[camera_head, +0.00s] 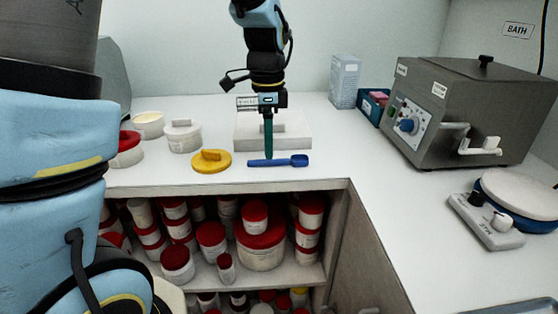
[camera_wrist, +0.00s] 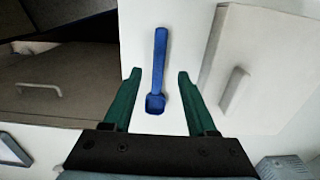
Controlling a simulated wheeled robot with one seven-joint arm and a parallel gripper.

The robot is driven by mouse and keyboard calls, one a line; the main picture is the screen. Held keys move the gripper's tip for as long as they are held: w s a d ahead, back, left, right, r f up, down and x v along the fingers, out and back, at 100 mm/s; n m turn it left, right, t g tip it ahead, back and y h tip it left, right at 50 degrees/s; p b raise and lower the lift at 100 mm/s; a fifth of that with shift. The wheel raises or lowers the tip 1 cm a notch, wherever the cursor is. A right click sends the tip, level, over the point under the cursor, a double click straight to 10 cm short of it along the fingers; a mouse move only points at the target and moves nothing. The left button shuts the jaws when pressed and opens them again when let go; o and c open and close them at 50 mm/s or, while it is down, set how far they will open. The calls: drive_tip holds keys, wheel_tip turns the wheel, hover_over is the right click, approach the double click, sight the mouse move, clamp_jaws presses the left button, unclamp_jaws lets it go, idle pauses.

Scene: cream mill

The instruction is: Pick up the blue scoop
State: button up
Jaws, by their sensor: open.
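The blue scoop (camera_head: 278,161) lies flat on the white counter near its front edge, with its bowl to the right in the head view. In the wrist view the scoop (camera_wrist: 157,70) runs upright in the picture, its handle pointing up and its bowl (camera_wrist: 155,104) between the fingers. My gripper (camera_head: 268,155) points down just behind the scoop's middle in the head view. It also shows in the wrist view (camera_wrist: 158,75), with its two green fingers apart on either side of the scoop. It is open and empty. I cannot tell the exact height of the fingertips above the counter.
A yellow lid (camera_head: 211,161) lies left of the scoop. A white slab with a handle (camera_head: 290,130) sits behind it. White tubs (camera_head: 184,136) stand at left; a grey water bath (camera_head: 465,105) is at right. Red-lidded jars (camera_head: 262,240) fill the shelf below.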

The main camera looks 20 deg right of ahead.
sight(278, 162)
drive_tip(key=shift+s+f, duration=0.1)
drive_tip(key=shift+f, duration=1.6)
clamp_jaws()
